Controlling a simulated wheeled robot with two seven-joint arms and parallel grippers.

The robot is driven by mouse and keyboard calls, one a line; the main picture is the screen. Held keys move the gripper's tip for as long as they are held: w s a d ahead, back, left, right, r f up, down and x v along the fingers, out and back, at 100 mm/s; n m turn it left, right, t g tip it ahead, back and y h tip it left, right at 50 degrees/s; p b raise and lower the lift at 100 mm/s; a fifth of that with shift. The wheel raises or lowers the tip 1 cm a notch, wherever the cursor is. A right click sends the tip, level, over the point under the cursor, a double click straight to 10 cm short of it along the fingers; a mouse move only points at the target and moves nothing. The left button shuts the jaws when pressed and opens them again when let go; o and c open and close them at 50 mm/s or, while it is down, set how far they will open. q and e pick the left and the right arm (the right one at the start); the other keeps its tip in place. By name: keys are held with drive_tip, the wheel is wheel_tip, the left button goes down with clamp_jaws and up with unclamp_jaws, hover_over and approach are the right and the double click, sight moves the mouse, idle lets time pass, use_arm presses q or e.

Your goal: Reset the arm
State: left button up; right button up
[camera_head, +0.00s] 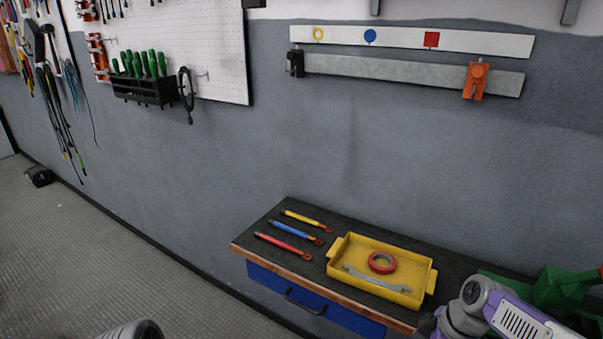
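My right arm (510,318), white and purple with a grey joint, comes in at the bottom right corner, in front of the workbench's right part. Its gripper is outside the picture. A grey rounded part (135,331) shows at the bottom edge left of the middle, and it may be part of my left arm. My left gripper is not in view either. No object is seen held.
A workbench (345,218) carries yellow, blue and red-handled tools (285,243) and a yellow tray (345,250) with red tape (382,262) and a wrench (378,279). A green device (555,288) stands right. Wall rails (400,70) hang above. Floor at left is mostly clear.

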drive_tip(key=a+f+m, duration=0.3)
drive_tip(key=f, duration=0.6)
drive_tip(key=a+f+m, duration=0.3)
drive_tip(key=f, duration=0.5)
drive_tip(key=s+a+f+m, duration=0.4)
drive_tip(key=s+f, duration=0.2)
drive_tip(key=f, duration=0.1)
drive_tip(key=s+a+f+m+p, duration=0.1)
drive_tip(key=s+a+f+m, duration=0.3)
drive_tip(key=s+f, duration=0.3)
drive_tip(key=shift+s+a+f+m+g, duration=0.15)
drive_tip(key=shift+a+f+m+g, duration=0.15)
drive_tip(key=shift+a+f+m, duration=0.15)
